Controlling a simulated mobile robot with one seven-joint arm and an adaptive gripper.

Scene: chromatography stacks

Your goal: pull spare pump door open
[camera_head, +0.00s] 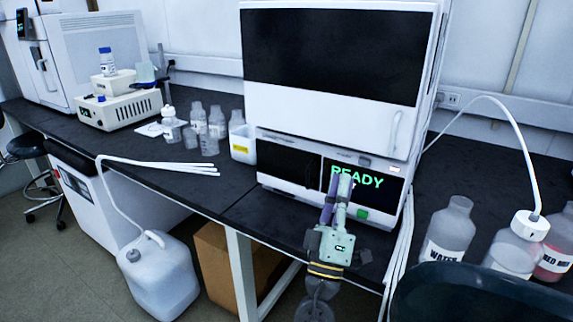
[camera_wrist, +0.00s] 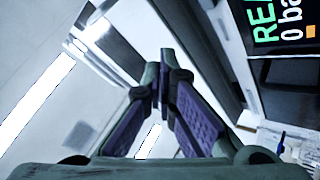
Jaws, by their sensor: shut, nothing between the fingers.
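The pump (camera_head: 270,182) appears to be the low white module under the large instrument, with a green READY display (camera_head: 374,181) on its right. A dark front panel (camera_head: 285,163), which looks like its door, is left of the display and looks closed. My gripper (camera_head: 342,180) is in front of the module, overlapping the left part of the display in the head view. In the wrist view my gripper (camera_wrist: 163,70) has its purple-padded fingers shut with nothing between them. The display (camera_wrist: 280,30) is at upper right there. I cannot tell whether the fingertips touch the panel.
The large instrument (camera_head: 330,118) with a dark window stands on the module. Bottles (camera_head: 449,230) stand on the bench at right, one with a white tube. Black bench surface (camera_head: 240,195) is clear in front.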

